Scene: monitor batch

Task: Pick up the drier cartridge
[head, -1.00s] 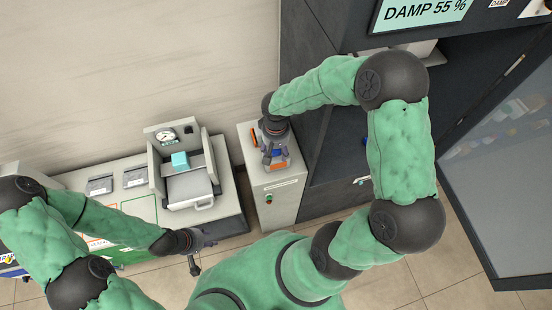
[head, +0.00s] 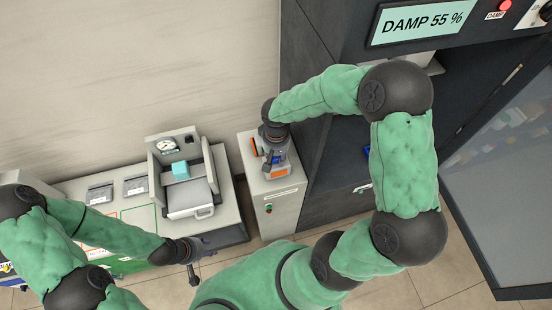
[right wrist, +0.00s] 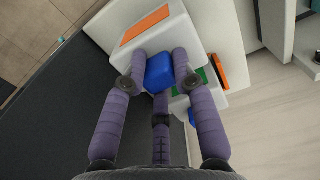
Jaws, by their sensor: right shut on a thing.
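A blue block (right wrist: 160,73), apparently the drier cartridge, sits between the fingers of my right gripper (right wrist: 162,80) in the right wrist view. The gripper is shut on it, over the white stand, with fingers on both sides and a third finger below. In the head view my right gripper (head: 277,160) points down over the top of the white stand (head: 285,203), and its fingers mostly hide the block. My left gripper (head: 200,260) hangs at lower left, its fingers apart and empty.
An orange bar (right wrist: 228,70) lies beside the block, and an orange panel (right wrist: 145,25) marks the stand. A grey device with a gauge (head: 168,145) and a light-blue cube (head: 181,171) stands on the left bench. A dark cabinet (head: 325,215) is close on the right.

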